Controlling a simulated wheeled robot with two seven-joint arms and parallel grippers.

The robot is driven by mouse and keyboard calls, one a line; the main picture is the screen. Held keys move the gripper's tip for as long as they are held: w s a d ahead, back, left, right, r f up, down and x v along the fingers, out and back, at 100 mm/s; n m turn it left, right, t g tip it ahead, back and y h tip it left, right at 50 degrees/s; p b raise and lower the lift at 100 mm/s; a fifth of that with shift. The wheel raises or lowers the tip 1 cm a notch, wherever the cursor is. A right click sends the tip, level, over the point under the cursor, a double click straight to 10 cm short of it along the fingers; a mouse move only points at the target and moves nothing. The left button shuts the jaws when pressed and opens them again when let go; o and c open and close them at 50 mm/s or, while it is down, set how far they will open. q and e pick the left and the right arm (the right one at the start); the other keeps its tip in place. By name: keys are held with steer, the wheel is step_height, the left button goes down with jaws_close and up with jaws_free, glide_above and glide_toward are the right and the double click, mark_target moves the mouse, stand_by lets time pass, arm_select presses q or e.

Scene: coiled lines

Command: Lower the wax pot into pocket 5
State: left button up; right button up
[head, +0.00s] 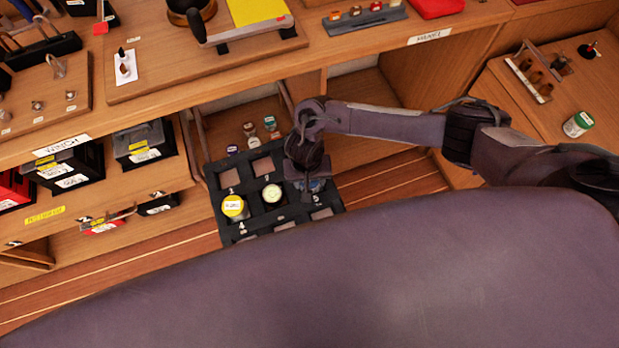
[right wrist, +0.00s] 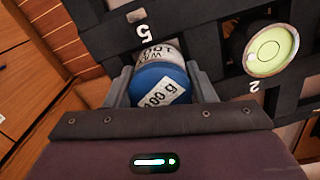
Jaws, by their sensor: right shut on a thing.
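The wax pot, with a blue lid marked 100 g (right wrist: 160,85) and a pale WAX label, is between the fingers of my right gripper (right wrist: 162,88). In the head view only a little blue of the pot (head: 316,186) shows under my right gripper (head: 311,182). The gripper is shut on the pot over the right side of the dark pocket tray (head: 252,218). The number 5 is on the tray bar right beside the pot. The pocket below is mostly hidden, and I cannot tell whether the pot's base is inside it. My left gripper is not in view.
A yellow-lidded pot (head: 233,207) and a pale green-lidded pot (head: 272,194) stand in tray pockets to the left of my gripper. Several small jars (head: 250,130) stand behind the tray. A wooden bench (head: 150,85) runs behind. My own body covers the front.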

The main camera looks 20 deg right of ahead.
steer(key=o, duration=1.1)
steer(key=shift+c, duration=0.2)
steer(key=r+p, duration=0.1)
steer(key=r, duration=0.3)
steer(key=r+p, duration=0.1)
steer(key=r, duration=0.2)
steer(key=shift+a+r, duration=0.2)
steer(key=shift+r, duration=0.15)
